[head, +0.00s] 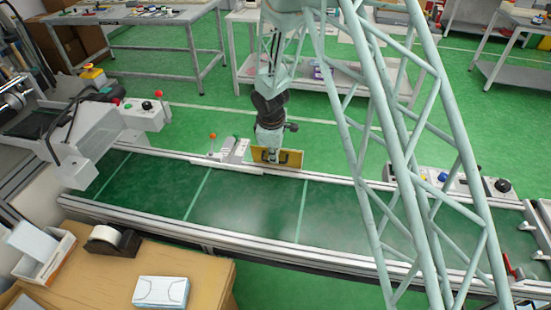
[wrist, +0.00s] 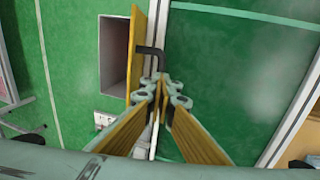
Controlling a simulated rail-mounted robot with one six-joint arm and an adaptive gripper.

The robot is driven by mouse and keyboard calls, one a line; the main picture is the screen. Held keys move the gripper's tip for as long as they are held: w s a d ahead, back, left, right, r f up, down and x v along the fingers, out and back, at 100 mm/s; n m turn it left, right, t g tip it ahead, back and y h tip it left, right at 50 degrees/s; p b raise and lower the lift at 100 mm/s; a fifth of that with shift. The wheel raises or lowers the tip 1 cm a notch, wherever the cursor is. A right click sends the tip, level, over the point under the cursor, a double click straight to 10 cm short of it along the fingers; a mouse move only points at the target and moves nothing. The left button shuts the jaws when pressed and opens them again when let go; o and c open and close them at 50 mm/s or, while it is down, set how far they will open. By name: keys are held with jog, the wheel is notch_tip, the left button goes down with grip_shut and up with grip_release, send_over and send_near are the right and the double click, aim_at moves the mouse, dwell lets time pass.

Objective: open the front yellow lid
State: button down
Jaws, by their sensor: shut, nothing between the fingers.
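The yellow lid (head: 290,158) stands upright at the far rail of the conveyor in the head view. In the wrist view the lid (wrist: 138,45) shows nearly edge-on, beside an uncovered grey box opening (wrist: 115,60). Its black handle (wrist: 151,52) sticks out on the side away from the opening. My gripper (wrist: 160,88) is shut and empty, with its fingertips close to the handle; I cannot tell whether they touch. In the head view my gripper (head: 272,155) is at the lid, and its fingertips are hard to make out.
The green conveyor belt (head: 245,205) is bare in front of the lid. A control panel with a red-topped lever (head: 212,146) stands left of the lid. Another button panel (head: 440,180) is on the right. A cardboard-coloured table (head: 215,285) stands at the near left.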

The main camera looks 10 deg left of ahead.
jog(key=c, duration=3.5)
grip_release()
jog(key=shift+g, duration=0.3)
jog(key=s+f, duration=0.2)
jog(key=f, duration=0.1)
jog(key=shift+d+f, duration=0.15)
jog(key=shift+f, duration=0.1)
jog(key=o, duration=0.6)
jog(key=shift+w+f, duration=0.15)
jog(key=shift+f, duration=0.1)
jog(key=o, duration=0.5)
jog(key=shift+a+r, duration=0.15)
jog(key=shift+a, duration=0.05)
jog(key=o, duration=0.4)
jog(key=shift+c, duration=0.2)
jog(key=shift+w+a+f, duration=0.15)
jog(key=shift+w+f, duration=0.05)
jog(key=shift+f, duration=0.15)
jog(key=shift+a+r, duration=0.15)
jog(key=c, duration=0.7)
jog(key=shift+r, duration=0.2)
jog(key=shift+c, duration=0.2)
jog(key=shift+w, duration=0.1)
